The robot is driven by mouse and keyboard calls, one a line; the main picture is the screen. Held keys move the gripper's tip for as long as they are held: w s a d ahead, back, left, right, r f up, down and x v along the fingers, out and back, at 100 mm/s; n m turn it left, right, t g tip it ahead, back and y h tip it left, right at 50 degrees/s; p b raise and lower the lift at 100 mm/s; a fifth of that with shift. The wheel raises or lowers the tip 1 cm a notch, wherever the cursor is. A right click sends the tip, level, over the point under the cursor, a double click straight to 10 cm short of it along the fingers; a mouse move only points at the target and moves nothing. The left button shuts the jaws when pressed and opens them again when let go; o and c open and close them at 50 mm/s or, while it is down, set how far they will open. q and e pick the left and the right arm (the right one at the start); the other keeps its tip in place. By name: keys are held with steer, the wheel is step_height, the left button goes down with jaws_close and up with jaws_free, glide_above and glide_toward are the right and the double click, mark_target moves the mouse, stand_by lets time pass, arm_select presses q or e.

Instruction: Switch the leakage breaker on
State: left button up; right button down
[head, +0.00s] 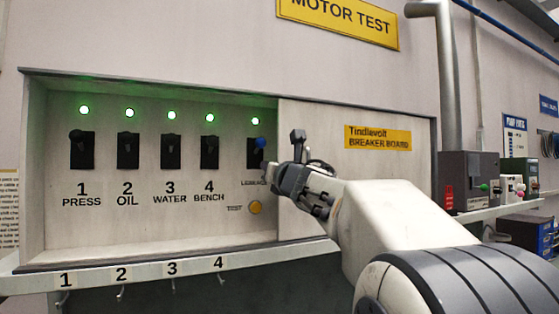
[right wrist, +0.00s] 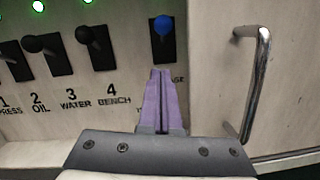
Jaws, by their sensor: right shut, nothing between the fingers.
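The leakage breaker is the rightmost switch in the open recess of the board. Its blue knob (head: 260,143) is at the upper part of its black plate, with a lit green lamp (head: 255,121) above. In the right wrist view the blue knob (right wrist: 163,25) stands just beyond the fingertips. My right gripper (head: 268,172) is shut and empty in front of the lower part of this breaker, partly hiding its label. Its purple fingers (right wrist: 161,74) point at the area just below the knob; I cannot tell whether they touch the plate. My left gripper is not in view.
Several black-lever breakers, such as PRESS (head: 82,150) and BENCH (head: 210,152), stand to the left, with lit green lamps. A yellow button (head: 255,207) is below. A metal handle (right wrist: 257,85) on the cover panel (head: 350,180) juts out close to the right of my fingers.

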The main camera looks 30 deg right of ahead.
steer(key=s+a+r+p, duration=0.1)
steer(key=s+r, duration=0.2)
steer(key=s, duration=0.3)
steer(key=shift+s+a+r, duration=0.15)
steer(key=shift+r, duration=0.1)
